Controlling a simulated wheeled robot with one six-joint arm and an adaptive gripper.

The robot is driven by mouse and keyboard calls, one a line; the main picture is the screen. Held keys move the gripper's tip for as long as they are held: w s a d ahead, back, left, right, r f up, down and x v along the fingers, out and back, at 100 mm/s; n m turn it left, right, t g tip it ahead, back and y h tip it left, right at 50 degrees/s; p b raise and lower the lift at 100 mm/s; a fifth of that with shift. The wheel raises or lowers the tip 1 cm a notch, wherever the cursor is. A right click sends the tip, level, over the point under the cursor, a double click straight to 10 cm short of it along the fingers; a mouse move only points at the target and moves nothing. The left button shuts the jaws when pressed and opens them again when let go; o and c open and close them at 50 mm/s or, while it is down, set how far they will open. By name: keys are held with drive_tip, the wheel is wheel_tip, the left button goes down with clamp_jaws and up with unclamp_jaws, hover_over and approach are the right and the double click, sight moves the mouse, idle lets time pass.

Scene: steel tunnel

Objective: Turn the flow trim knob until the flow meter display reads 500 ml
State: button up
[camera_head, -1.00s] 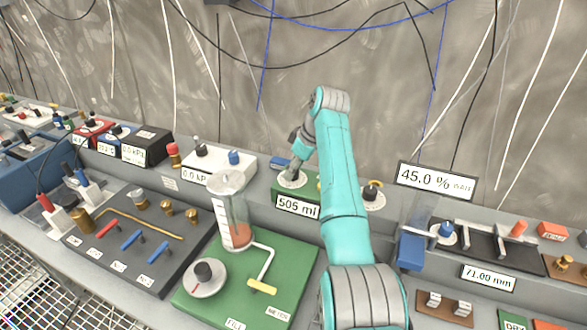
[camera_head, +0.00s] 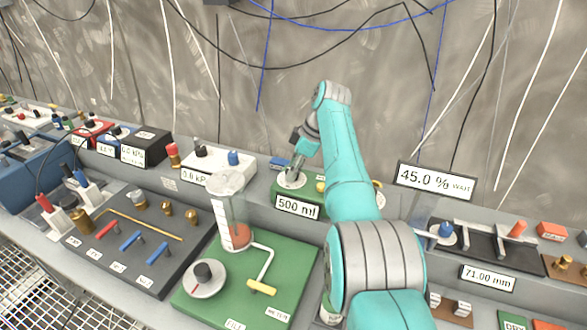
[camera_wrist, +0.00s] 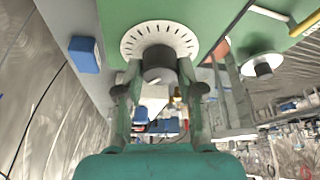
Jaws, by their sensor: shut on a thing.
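The flow meter display (camera_head: 297,206) sits on the front of a green box and reads "500 ml". The flow trim knob shows in the wrist view as a dark grey cylinder (camera_wrist: 159,62) on a white dial with tick marks (camera_wrist: 160,30). In the head view the white dial (camera_head: 291,181) is on top of the green box, and my gripper hides most of the knob. My gripper (camera_wrist: 158,82) is shut on the knob, with a finger on each side of it. In the head view my gripper (camera_head: 299,166) reaches down to the dial.
A glass cylinder (camera_head: 229,205) with orange contents stands on a green board (camera_head: 220,308) in front, beside another dial knob (camera_head: 204,272). A "45.0 %" display (camera_head: 436,180) stands to the right. A white box (camera_head: 215,165) and a blue block (camera_wrist: 84,54) are close to the dial.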

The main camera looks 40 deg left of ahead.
drive_tip(key=o, duration=1.1)
drive_tip(key=shift+o, duration=0.2)
drive_tip(key=v, duration=1.2)
